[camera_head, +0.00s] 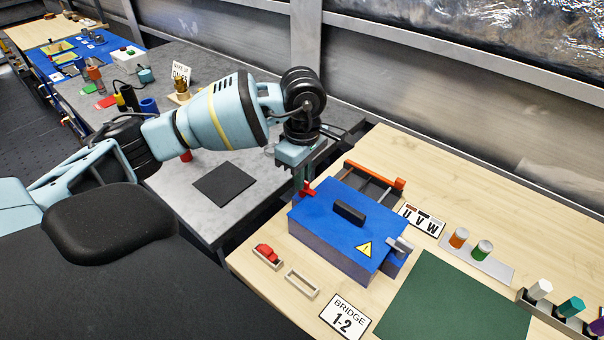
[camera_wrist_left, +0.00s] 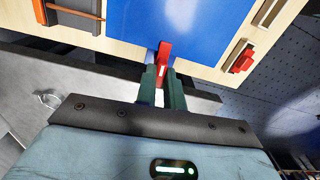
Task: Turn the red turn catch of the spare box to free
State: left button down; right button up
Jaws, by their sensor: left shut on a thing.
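The blue box (camera_head: 325,222), with a black handle and a yellow warning triangle on its lid, stands on the light wooden table. It fills the top middle of the left wrist view (camera_wrist_left: 185,25). The red turn catch (camera_head: 307,188) is on its left edge. The catch also shows in the left wrist view (camera_wrist_left: 164,50), standing out from the box edge. My left gripper (camera_head: 298,184) reaches down to this edge, and its fingers (camera_wrist_left: 162,84) are shut on the red catch. The fingers hide part of the catch. My right gripper is out of view.
A grey part with an orange bar (camera_head: 375,180) stands close behind the box. A grey latch (camera_head: 400,246) sits on the box's right side. A small tray with a red piece (camera_head: 268,256) lies in front. A green mat (camera_head: 450,310) is at the right.

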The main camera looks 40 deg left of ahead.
pick_arm(q)
jog(key=n+p, duration=0.1)
jog(key=n, duration=0.2)
jog(key=n+p, duration=0.1)
jog(key=n, duration=0.1)
jog(key=shift+r+n, duration=0.2)
jog(key=shift+n, duration=0.2)
jog(key=n+p, duration=0.2)
jog(key=n, duration=0.4)
jog(key=shift+p, duration=0.35)
jog(key=shift+f+n+p, duration=0.2)
jog(key=shift+n+p, duration=0.15)
jog(key=shift+n, duration=2.35)
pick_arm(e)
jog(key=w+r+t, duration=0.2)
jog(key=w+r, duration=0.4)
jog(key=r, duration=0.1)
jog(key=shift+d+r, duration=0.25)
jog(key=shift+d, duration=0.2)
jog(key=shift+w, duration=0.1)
pick_arm(q)
jog(key=c, duration=1.5)
grip_release()
jog(key=shift+r, duration=3.9)
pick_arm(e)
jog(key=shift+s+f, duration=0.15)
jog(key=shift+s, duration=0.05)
